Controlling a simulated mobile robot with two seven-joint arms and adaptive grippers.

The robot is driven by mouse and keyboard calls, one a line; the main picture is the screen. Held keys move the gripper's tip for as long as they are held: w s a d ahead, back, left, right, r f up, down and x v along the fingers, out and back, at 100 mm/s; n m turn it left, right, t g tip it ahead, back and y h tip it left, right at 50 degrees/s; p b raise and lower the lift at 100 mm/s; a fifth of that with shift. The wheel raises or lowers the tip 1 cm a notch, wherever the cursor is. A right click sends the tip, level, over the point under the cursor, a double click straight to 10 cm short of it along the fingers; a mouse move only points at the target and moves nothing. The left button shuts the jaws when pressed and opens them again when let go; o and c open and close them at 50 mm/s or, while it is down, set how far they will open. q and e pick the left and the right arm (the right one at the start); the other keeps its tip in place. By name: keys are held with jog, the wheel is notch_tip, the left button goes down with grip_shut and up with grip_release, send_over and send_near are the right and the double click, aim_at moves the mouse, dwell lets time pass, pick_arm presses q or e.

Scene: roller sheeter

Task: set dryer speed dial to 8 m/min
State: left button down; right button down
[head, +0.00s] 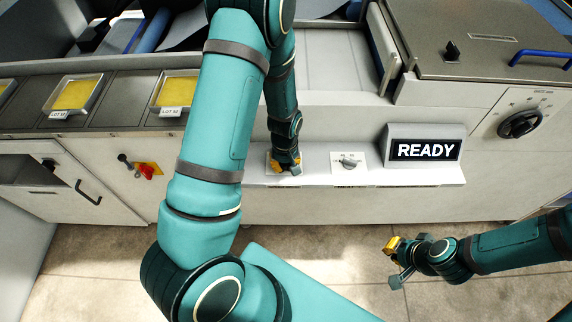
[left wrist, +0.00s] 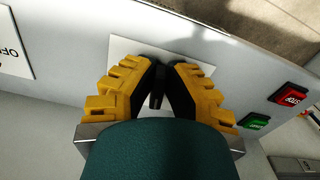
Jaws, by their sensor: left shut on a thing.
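My left gripper (head: 285,165) is at a white plate (head: 270,158) on the front ledge of the machine. In the left wrist view my left gripper (left wrist: 157,92) has its yellow-padded fingers on both sides of a small dark knob (left wrist: 156,101), shut on it. The white plate (left wrist: 207,71) shows behind the fingers. Its scale and any pointer are hidden by the gripper, so the dial's setting cannot be read. My right gripper (head: 393,263) hangs empty over the floor at the right, its fingers apart.
Right of my left gripper is another plate with a grey knob (head: 349,161), then a READY display (head: 425,150). A large black dial (head: 520,124) is further right. A red button (left wrist: 288,97) and a green button (left wrist: 255,121) are near my left gripper.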

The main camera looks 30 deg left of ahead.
pick_arm(q)
jog(key=m, duration=0.2)
jog(key=m+b, duration=0.1)
jog(key=m, duration=0.3)
jog(key=shift+s+a+f+b, duration=0.1)
jog(key=shift+s+a+b, duration=0.15)
jog(key=shift+a+b, duration=0.15)
dwell(0.3)
jog(key=c, duration=1)
grip_release()
jog(key=shift+w+r, duration=0.1)
jog(key=shift+r, duration=0.5)
notch_tip(320, 180, up, 11)
